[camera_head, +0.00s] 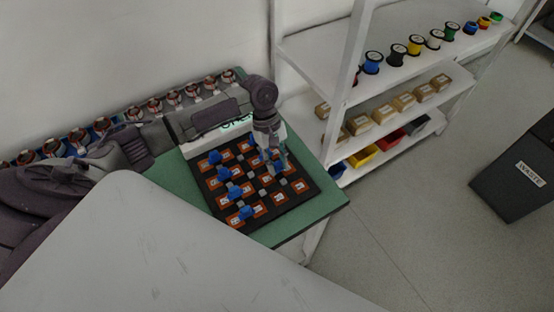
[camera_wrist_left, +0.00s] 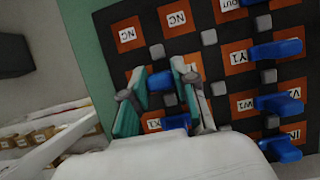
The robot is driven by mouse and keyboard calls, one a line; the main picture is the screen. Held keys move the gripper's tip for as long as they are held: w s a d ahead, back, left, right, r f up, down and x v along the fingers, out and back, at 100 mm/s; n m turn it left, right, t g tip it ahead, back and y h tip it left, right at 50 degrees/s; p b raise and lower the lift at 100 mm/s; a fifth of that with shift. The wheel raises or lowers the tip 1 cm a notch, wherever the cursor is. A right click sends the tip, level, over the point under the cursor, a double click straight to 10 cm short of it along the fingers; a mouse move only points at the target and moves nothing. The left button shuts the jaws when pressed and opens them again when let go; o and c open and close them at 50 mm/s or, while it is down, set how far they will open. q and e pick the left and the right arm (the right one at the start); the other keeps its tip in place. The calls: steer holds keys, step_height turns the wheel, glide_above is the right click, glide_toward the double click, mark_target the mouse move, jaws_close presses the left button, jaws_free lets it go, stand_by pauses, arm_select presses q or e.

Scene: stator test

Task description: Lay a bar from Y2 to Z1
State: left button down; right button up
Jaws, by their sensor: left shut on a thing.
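The black terminal board (camera_head: 238,226) carries orange labelled squares, grey blocks and several blue bars. One blue bar (camera_head: 236,192) lies on the board's left part; others show in the wrist view, one beside the Y1 label (camera_wrist_left: 276,50) and one by the V2 and W1 labels (camera_wrist_left: 280,101). My left gripper (camera_head: 275,163) is over the far right part of the board. In the wrist view its teal fingers (camera_wrist_left: 162,105) are shut on a blue bar, mostly hidden between them. I cannot make out Y2 or Z1. My right gripper is not in view.
The board lies on a green table (camera_head: 318,205). A row of copper-wound stators (camera_head: 154,104) stands along the back. A white shelf (camera_head: 315,48) with spools, boxes and bins is at the right. A dark waste bin (camera_head: 515,170) stands on the floor farther right.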

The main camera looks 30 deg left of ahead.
arm_select(q)
steer(key=shift+f, duration=0.25)
stand_by(0.4)
steer(key=shift+f, duration=0.4)
steer(key=c, duration=0.8)
jaws_free()
steer(key=v, duration=1.2)
steer(key=shift+d, duration=0.1)
